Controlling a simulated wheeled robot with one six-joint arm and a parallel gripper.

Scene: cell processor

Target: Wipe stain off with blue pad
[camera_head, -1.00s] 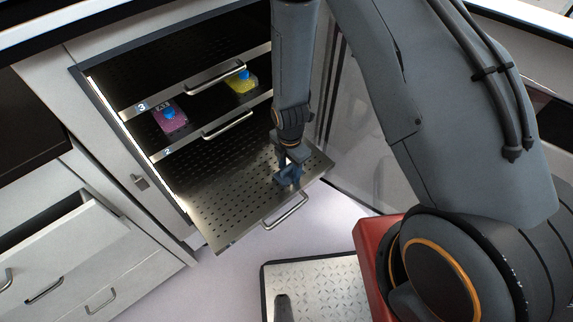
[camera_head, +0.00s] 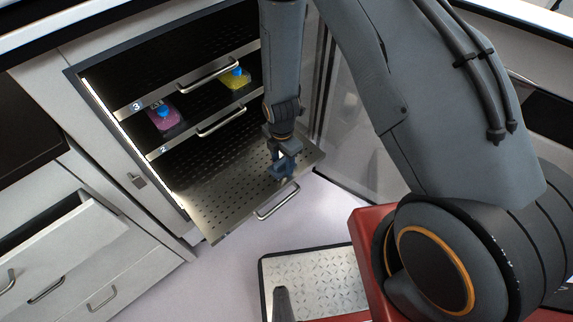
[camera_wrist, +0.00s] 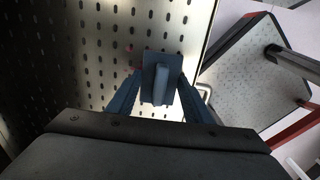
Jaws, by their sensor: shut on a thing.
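My gripper (camera_head: 282,166) is over the pulled-out lowest perforated metal shelf (camera_head: 215,198), close to its front right part. In the wrist view my gripper (camera_wrist: 160,92) is shut on the blue pad (camera_wrist: 149,62), holding it by its upright handle. The pad is over or on the perforated surface; I cannot tell whether it touches. A faint reddish stain (camera_wrist: 130,57) shows at the pad's left edge in the wrist view, partly hidden by the pad and finger. The stain cannot be made out in the head view.
A pink flask (camera_head: 166,117) and a yellow flask (camera_head: 236,78), both blue-capped, stand on the shelf above. The shelf's handle (camera_head: 278,201) sticks out at its front. An open drawer (camera_head: 60,225) is at left. The cabinet's glass door (camera_head: 350,140) is at right.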

